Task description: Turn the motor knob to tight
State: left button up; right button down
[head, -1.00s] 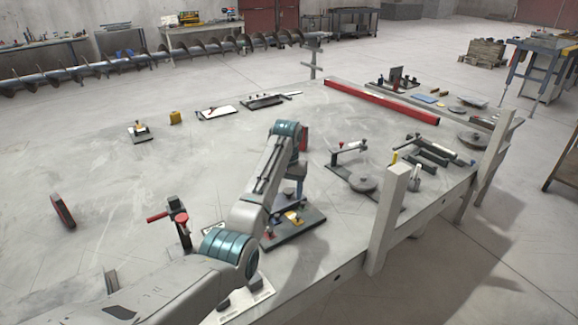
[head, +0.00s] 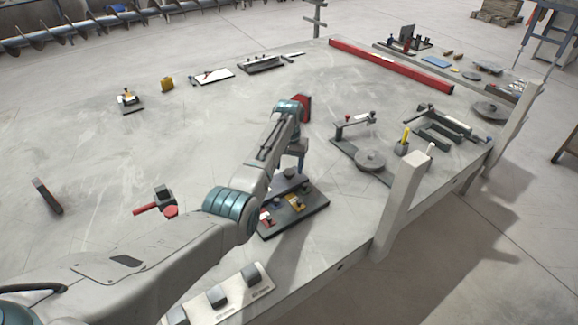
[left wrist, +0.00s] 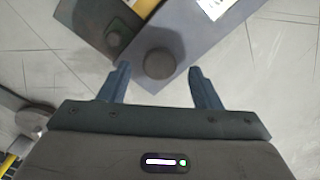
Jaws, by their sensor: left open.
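A round dark grey knob (left wrist: 158,63) stands on a grey plate in the left wrist view. It lies between the tips of my open left gripper (left wrist: 159,71), with a gap on each side. In the head view the knob (head: 290,173) shows at the far end of a dark plate (head: 316,205). My left gripper (head: 299,158) points down over that end with blue fingers. I cannot read any tight mark or tell where the knob points. My right gripper is not in view.
Yellow (head: 295,202) and red (head: 266,218) parts share the plate. A fixture with a round disc (head: 370,160) and a white post (head: 399,195) stand to the right. The table's left middle is mostly clear.

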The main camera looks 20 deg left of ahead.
pick_arm(q)
jog(key=shift+f, duration=0.85)
jog(key=shift+c, duration=0.5)
jog(key=c, duration=0.9)
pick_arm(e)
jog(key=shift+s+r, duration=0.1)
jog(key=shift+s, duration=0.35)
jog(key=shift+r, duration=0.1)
